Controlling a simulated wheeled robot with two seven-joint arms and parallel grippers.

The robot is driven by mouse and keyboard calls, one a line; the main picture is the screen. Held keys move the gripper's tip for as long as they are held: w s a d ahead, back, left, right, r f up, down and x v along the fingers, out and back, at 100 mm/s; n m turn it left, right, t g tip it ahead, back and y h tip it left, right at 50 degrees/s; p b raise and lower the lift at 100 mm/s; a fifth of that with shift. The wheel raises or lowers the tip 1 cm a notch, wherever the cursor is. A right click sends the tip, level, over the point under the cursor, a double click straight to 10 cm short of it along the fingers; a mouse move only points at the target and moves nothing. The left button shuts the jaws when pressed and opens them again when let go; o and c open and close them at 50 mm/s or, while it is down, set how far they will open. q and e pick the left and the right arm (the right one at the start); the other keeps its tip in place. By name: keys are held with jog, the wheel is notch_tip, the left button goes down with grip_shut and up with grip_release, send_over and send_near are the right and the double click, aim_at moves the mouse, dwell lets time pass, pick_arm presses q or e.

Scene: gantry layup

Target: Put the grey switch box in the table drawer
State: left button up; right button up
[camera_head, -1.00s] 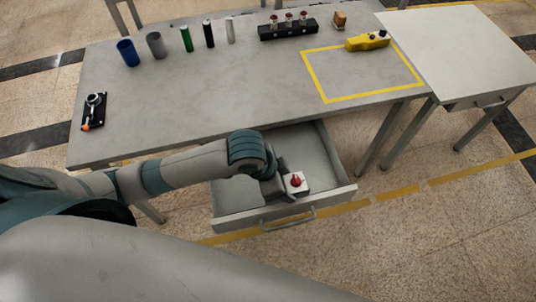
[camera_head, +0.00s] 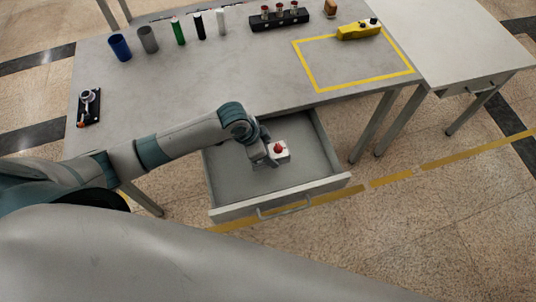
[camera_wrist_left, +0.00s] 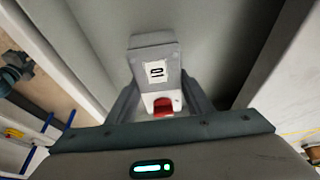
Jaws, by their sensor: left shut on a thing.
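The grey switch box, with a white top and a red knob (camera_head: 279,149), is in my left gripper (camera_head: 268,157) over the open table drawer (camera_head: 225,182). In the left wrist view the box (camera_wrist_left: 154,55) sits between the two fingers (camera_wrist_left: 160,103), with a small white label on its grey side and the red knob close to the palm. The fingers are shut on it. The box is within the drawer's outline; I cannot tell whether it touches the drawer floor. My right gripper is not in view.
The grey table (camera_head: 200,80) carries a blue cup (camera_head: 119,47), a black joystick unit (camera_head: 89,107), a yellow pendant (camera_head: 358,30) and a black block with red-topped items (camera_head: 280,19). A side table (camera_head: 440,40) stands at right. The drawer's front wall and handle (camera_head: 285,208) face me.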

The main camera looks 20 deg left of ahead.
pick_arm(q)
jog(key=shift+w+a+f, duration=0.3)
jog(key=shift+w, duration=0.15)
notch_tip(320, 180, down, 3)
jog(key=shift+s+f+p, duration=0.1)
jog(key=shift+f+p, duration=0.1)
jog(key=shift+p, duration=0.45)
jog(key=shift+f, duration=0.3)
jog(key=shift+f, duration=0.15)
jog(key=o, duration=1.3)
